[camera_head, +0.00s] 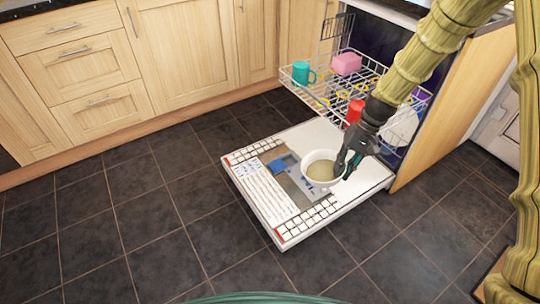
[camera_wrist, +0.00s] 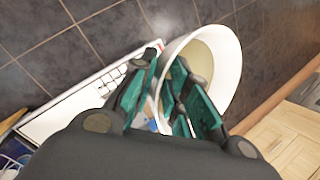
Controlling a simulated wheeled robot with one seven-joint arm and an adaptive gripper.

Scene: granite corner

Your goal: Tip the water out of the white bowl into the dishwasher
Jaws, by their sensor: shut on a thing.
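The white bowl (camera_head: 314,157) is in my gripper (camera_head: 347,163), above the open dishwasher door (camera_head: 256,190) in the head view. My gripper is shut on the bowl's right side. A murky, yellowish content shows inside the bowl, which looks fairly level there. In the wrist view the bowl (camera_wrist: 232,60) is beyond the fingers, and my gripper (camera_wrist: 165,95) has its fingers at the near rim. The dishwasher's upper rack (camera_head: 335,88) is pulled out behind the bowl. The fingertip contact is partly hidden by the fingers.
The rack holds a teal mug (camera_head: 302,73), a pink block-like item (camera_head: 346,63), a red item (camera_head: 354,111) and other pieces. Wooden cupboards (camera_head: 180,45) line the back left. The dark tiled floor (camera_head: 130,225) is clear in front and left of the door.

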